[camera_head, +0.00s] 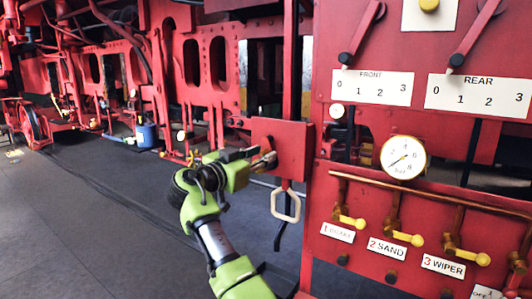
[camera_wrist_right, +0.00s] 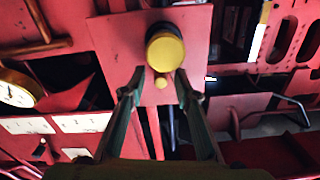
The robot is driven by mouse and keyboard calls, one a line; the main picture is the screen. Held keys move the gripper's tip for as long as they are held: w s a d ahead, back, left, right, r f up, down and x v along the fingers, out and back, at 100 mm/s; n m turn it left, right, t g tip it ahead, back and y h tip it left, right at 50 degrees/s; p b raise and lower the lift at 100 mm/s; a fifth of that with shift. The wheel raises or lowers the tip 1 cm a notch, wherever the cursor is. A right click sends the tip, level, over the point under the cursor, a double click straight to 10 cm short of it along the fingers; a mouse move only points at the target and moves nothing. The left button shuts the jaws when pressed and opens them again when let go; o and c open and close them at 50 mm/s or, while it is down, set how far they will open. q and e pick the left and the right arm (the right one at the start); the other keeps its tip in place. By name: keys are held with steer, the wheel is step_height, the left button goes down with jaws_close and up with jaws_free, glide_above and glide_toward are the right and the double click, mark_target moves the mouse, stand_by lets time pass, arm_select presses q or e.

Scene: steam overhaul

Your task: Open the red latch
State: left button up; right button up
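A red rectangular plate (camera_head: 291,160) stands at the left edge of the red control panel; I take it to be the red latch. A brass knob (camera_head: 266,162) sticks out from its left part. In the right wrist view the plate (camera_wrist_right: 115,45) lies straight ahead, with the round brass-yellow knob (camera_wrist_right: 165,50) on it. My right gripper (camera_head: 250,155) is right at the knob, partly covering the plate's left side. In the right wrist view its two fingers (camera_wrist_right: 158,94) are spread, with the knob just beyond the tips. I cannot tell whether they touch it. My left gripper is out of view.
A pale loop handle (camera_head: 286,206) hangs below the plate. To the right are a pressure gauge (camera_head: 403,157), yellow valve handles (camera_head: 404,237) and two red levers (camera_head: 362,32). A blue canister (camera_head: 146,135) stands far left. The dark floor at left is open.

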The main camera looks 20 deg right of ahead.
steer(key=shift+s+a, duration=0.15)
steer(key=shift+a, duration=0.05)
jaws_close()
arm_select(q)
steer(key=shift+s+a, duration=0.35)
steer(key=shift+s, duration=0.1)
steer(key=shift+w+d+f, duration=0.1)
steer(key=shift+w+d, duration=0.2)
arm_select(e)
steer(key=shift+r, duration=0.15)
